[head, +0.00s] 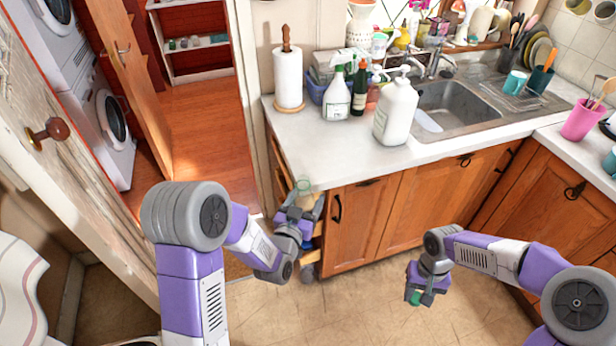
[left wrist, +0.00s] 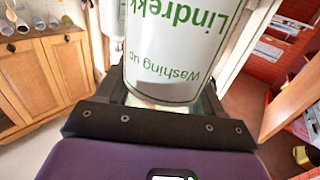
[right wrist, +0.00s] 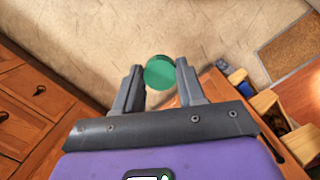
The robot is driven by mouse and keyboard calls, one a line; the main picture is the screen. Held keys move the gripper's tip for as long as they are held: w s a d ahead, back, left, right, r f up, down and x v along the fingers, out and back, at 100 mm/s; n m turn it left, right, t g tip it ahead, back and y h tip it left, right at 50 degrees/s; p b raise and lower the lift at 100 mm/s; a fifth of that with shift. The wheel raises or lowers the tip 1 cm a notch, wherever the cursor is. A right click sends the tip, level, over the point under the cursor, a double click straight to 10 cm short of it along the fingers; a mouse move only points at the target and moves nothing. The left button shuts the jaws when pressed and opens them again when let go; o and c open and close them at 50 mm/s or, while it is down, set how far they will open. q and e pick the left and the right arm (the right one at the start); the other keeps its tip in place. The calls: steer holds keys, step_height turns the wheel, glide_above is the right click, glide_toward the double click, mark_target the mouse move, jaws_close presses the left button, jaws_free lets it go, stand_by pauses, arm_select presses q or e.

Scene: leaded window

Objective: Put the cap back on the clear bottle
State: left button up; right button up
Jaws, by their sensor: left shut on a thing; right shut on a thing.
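My left gripper (head: 301,214) is shut on the clear bottle (head: 305,198) and holds it in front of the counter's left end. In the left wrist view the bottle (left wrist: 175,45) shows a white label with green "Lindrekk Washing up" lettering, between the fingers. My right gripper (head: 422,292) is shut on a round green cap (head: 415,298), low over the floor in front of the cabinets. In the right wrist view the cap (right wrist: 158,72) sits between the fingertips. Cap and bottle are well apart. The bottle's lower part is mostly hidden by my left gripper in the head view.
The counter (head: 330,152) holds a paper towel roll (head: 288,78), a white pump bottle (head: 396,110), a spray bottle (head: 337,97) and a sink (head: 455,105). Wooden cabinets (head: 385,215) stand below. Open floor (head: 365,305) lies between my grippers.

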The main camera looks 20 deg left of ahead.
arm_select(q)
steer(key=s+d+f+m+g+h, duration=0.4)
steer(key=s+d+f+m+h, duration=0.2)
steer(key=d+f+h, duration=0.4)
steer(key=shift+s+d+f+m, duration=0.4)
steer(key=shift+d+f+m, duration=0.1)
steer(key=shift+d+f, duration=0.45)
arm_select(e)
steer(key=w+a+r+m, duration=0.2)
steer(key=a+r, duration=0.8)
steer(key=a, duration=0.1)
steer(key=w+a+r+m, duration=0.2)
steer(key=a+r+m, duration=0.1)
steer(key=a+r, duration=0.7)
steer(key=shift+w+a+y, duration=0.3)
steer(key=shift+a+y, duration=0.1)
steer(key=shift+a, duration=0.3)
steer(key=shift+f, duration=0.1)
steer(key=shift+f, duration=1.95)
steer(key=shift+s, duration=0.1)
steer(key=shift+f, duration=0.85)
